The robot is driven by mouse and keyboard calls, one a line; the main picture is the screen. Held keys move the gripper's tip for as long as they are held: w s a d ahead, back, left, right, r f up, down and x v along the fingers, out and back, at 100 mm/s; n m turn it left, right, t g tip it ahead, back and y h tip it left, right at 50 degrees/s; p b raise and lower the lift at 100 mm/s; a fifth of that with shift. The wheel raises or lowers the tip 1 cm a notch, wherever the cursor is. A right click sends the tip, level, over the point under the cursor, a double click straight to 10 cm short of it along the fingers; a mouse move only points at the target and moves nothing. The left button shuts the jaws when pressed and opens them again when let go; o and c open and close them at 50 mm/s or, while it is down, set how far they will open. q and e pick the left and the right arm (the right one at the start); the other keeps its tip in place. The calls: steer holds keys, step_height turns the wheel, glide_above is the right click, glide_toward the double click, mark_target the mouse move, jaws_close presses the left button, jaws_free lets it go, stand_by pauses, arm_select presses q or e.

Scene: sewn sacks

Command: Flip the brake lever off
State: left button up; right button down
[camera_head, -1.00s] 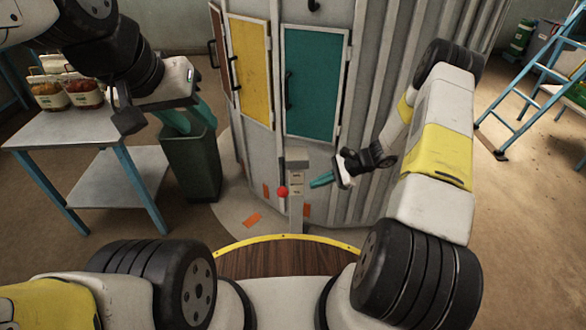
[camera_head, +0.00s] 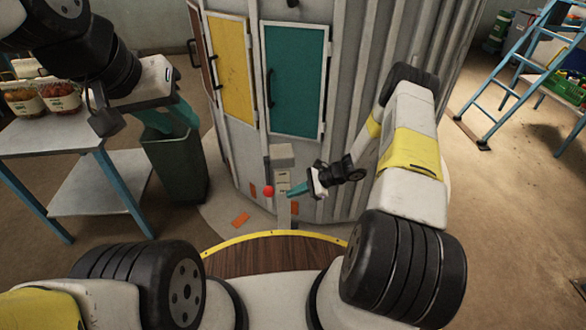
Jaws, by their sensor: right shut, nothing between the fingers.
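The brake lever shows as a red ball knob (camera_head: 268,191) at the left side of a grey post (camera_head: 283,157), in front of the ribbed metal cabin. Most of the lever's stem is hidden or too small to make out. My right gripper (camera_head: 293,189) is shut and empty, its teal fingers pointing left. Its tips are just right of the knob, by the post; whether they touch the post I cannot tell. My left gripper (camera_head: 172,118) hangs at the upper left with its teal fingers apart, in front of a dark green bin and far from the lever.
The cabin has a yellow panel (camera_head: 232,70) and a teal panel (camera_head: 295,80). A blue ladder (camera_head: 510,90) stands right. A yellow-edged wooden deck (camera_head: 270,255) lies in front.

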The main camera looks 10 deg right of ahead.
mark_target(268, 176)
steer(key=s+x, duration=0.1)
steer(key=x, duration=0.5)
steer(key=shift+s+a+r, duration=0.1)
steer(key=shift+a+r, duration=0.1)
steer(key=shift+r, duration=0.8)
steer(key=shift+a+r, duration=0.15)
steer(key=shift+r, duration=0.8)
steer(key=shift+r, duration=0.2)
